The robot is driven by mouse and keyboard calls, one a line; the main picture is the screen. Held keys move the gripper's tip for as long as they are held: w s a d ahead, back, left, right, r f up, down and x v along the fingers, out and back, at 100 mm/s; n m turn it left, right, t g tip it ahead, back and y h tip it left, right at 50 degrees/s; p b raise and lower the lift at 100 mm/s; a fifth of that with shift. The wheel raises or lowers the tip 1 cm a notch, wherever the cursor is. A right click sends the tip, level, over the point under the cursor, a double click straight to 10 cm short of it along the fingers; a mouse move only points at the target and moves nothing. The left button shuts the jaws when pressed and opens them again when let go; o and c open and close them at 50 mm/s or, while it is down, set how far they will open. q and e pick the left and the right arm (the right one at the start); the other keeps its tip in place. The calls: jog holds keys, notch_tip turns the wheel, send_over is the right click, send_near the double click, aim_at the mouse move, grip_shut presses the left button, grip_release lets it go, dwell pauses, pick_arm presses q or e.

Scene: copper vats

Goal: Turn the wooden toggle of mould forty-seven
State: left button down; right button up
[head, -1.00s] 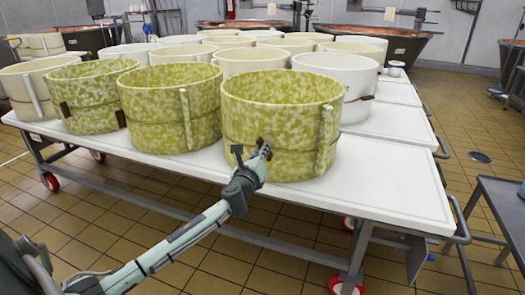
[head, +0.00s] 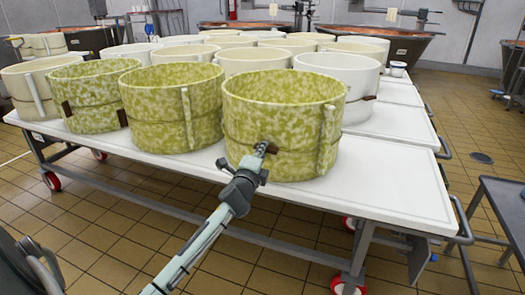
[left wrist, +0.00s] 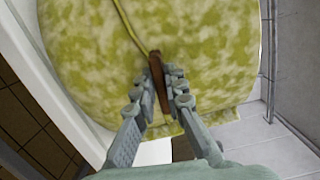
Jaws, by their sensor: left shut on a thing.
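The nearest mould (head: 275,115) is a round tub mottled yellow-green and cream, on the front of the white table. Its brown wooden toggle (head: 269,147) is on the lower front wall, where a cord runs around. My left gripper (head: 262,155) reaches it from below. In the left wrist view the toggle (left wrist: 157,78) stands lengthwise between the two fingers of the left gripper (left wrist: 158,97), which is shut on it. The cord (left wrist: 133,35) runs to the toggle's top end. I cannot read any number on the mould. My right gripper is not in view.
Two more mottled moulds (head: 172,105) stand left of it, and several cream moulds (head: 253,68) crowd behind. The white table top (head: 385,185) is bare to the right. A grey bench (head: 505,205) stands at the far right, with open tiled floor between.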

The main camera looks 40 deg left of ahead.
pick_arm(q)
jog(key=shift+n, duration=0.6)
jog(key=shift+f, duration=0.1)
jog(key=c, duration=1.6)
grip_release()
jog(key=shift+s, duration=0.1)
jog(key=v, duration=1.2)
jog(key=shift+d, duration=0.1)
